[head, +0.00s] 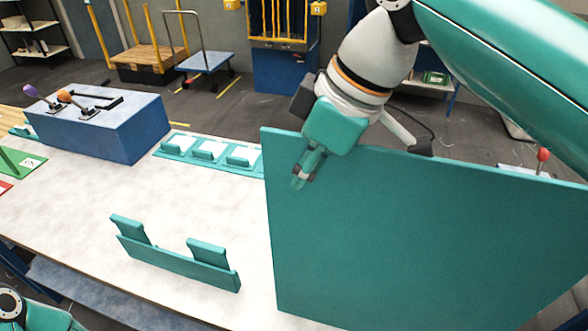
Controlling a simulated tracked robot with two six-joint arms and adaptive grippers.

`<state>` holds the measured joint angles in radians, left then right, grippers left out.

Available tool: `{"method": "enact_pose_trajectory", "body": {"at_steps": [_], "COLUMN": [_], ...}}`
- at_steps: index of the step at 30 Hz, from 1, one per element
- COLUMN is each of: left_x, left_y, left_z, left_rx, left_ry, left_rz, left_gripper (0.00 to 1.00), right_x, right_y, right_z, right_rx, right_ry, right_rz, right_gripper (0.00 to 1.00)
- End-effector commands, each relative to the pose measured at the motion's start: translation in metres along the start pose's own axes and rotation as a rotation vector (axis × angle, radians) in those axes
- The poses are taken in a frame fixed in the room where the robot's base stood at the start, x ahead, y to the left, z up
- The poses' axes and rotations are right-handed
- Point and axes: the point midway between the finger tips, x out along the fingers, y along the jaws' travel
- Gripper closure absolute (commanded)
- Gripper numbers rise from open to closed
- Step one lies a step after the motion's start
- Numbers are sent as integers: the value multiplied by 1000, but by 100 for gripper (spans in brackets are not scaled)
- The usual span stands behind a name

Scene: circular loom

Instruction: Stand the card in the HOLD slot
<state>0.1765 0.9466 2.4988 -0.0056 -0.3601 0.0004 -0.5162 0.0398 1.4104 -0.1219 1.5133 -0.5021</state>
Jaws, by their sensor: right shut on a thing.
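My right gripper (303,175) hangs at the upper left of a big teal panel. Three teal slot stands (208,152) sit in a row along the table's far edge, each with a white label. The lettering is too small to read, so I cannot tell which is HOLD. The gripper is to the right of this row and apart from it. My left gripper is out of view.
The teal panel (410,235) stands upright and blocks the table's right side. A teal rack (180,262) with two upright teal pieces and a gap between them is near the front. A blue box with levers (105,125) is at the back left. The pale tabletop (205,205) between is clear.

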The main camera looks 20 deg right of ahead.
Motion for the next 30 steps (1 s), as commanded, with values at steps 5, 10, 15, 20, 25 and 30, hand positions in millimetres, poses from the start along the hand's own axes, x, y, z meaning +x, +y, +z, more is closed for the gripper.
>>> {"method": "enact_pose_trajectory", "body": {"at_steps": [5, 10, 15, 20, 25, 30], "left_x": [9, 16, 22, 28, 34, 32], "left_y": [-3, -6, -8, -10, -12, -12], "left_z": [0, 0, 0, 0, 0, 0], "left_rx": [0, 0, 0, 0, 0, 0], "left_ry": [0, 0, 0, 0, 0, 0], "left_rz": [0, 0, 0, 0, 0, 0], "left_gripper": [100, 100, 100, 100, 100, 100], "right_x": [10, 18, 26, 34, 41, 39], "right_y": [0, 0, 0, 0, 0, 0], "right_z": [4, 8, 11, 14, 17, 16], "right_rx": [0, 0, 0, -1, -1, -1], "right_ry": [1, 0, 0, 0, 0, 0], "right_rz": [0, 0, 0, -1, 0, 0], "right_gripper": [100, 100, 100, 100, 100, 60]}}
